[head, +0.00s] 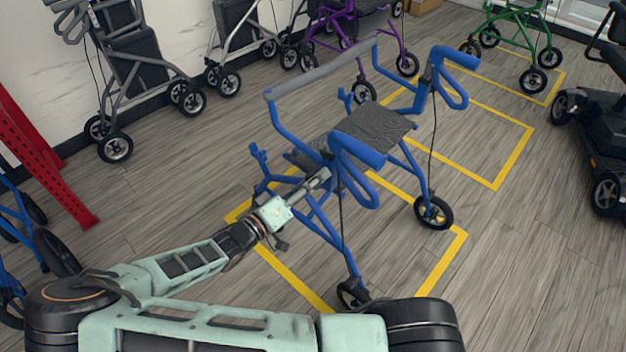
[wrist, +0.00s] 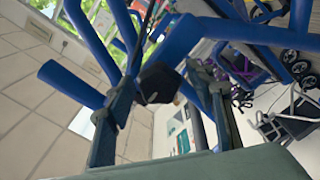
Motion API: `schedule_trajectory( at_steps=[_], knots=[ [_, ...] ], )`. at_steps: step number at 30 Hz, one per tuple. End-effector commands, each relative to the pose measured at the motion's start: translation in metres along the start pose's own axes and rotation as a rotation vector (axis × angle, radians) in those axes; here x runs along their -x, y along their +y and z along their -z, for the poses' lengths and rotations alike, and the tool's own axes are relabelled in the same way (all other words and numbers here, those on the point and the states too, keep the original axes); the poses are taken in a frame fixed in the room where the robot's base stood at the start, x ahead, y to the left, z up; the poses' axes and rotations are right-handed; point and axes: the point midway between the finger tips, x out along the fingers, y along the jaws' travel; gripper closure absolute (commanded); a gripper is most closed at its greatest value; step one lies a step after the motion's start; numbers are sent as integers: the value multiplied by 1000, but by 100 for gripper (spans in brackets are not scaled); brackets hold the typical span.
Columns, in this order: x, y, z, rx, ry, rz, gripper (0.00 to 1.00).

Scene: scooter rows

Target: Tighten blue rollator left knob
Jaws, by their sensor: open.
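The blue rollator (head: 310,225) stands upright in a yellow-outlined floor bay, with a dark seat and blue handle loops. My gripper (head: 322,178) reaches its near left side, just by the frame below the near handle. In the wrist view my gripper (wrist: 162,82) is open, with one finger on each side of a black knob (wrist: 158,84) on the blue tubing. The knob appears between the fingertips; I cannot tell whether either finger touches it. In the head view the knob is hidden or too small to make out.
Grey (head: 135,65) and purple (head: 365,30) rollators stand along the wall, and a green one (head: 515,30) at the back right. A black scooter (head: 605,140) stands at the right. A red post (head: 40,160) is at the left. Floor right of the blue rollator is free.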

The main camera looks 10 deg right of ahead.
Motion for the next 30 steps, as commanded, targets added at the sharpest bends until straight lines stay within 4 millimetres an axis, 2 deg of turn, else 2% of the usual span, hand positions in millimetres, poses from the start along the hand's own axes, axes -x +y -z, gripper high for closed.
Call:
schedule_trajectory(
  at_steps=[5, 15, 21, 25, 30],
  knots=[
    [9, 0, 0, -1, 0, 2, 51],
    [78, -1, 1, -2, 2, 5, 51],
    [109, 0, 0, -2, 1, 2, 51],
    [118, 0, 0, 0, 1, 1, 51],
    [121, 0, 0, 1, 0, 0, 51]
  ],
)
